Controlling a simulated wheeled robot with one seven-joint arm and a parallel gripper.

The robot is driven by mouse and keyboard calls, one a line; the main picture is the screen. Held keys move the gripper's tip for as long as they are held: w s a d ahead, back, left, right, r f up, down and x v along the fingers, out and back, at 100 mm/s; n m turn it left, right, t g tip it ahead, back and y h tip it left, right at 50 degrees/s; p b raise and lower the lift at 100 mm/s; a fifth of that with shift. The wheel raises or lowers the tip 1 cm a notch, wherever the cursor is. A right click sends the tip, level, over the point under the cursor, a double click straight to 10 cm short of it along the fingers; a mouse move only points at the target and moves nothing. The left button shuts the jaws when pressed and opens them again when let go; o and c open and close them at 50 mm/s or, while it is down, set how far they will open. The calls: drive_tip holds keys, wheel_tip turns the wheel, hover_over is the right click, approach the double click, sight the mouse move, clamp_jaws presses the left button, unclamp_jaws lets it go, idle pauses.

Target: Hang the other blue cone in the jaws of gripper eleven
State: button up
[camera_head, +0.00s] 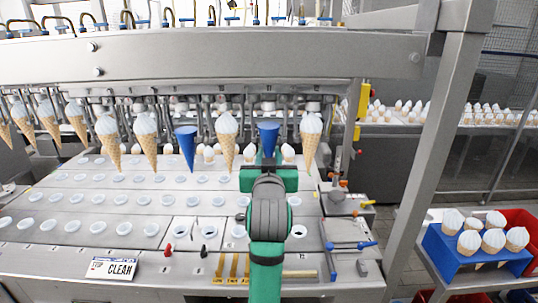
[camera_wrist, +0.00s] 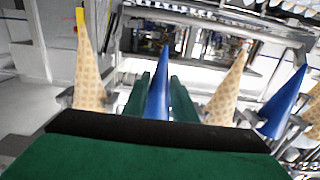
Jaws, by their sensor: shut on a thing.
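One blue cone (camera_head: 268,136) is upright, tip down, in the row under the machine's overhead jaws. It sits between two wafer cones. My gripper (camera_head: 268,158) is shut on this cone; my arm hides its lower part in the head view. In the wrist view, which looks inverted, the held blue cone (camera_wrist: 158,85) stands between my green fingers (camera_wrist: 158,100). Another blue cone (camera_head: 187,145) hangs two places to the left; it also shows in the wrist view (camera_wrist: 286,103). I cannot tell whether the overhead jaws touch the held cone.
Wafer cones with white tops hang on both sides, the nearest at left (camera_head: 227,135) and right (camera_head: 310,135). A holed metal deck (camera_head: 130,195) lies below.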

drive_tip(key=shift+f, duration=0.55)
idle(0.8)
drive_tip(key=o, duration=1.3)
drive_tip(key=s, duration=0.9)
idle(0.4)
drive_tip(key=shift+f, duration=0.1)
idle(0.5)
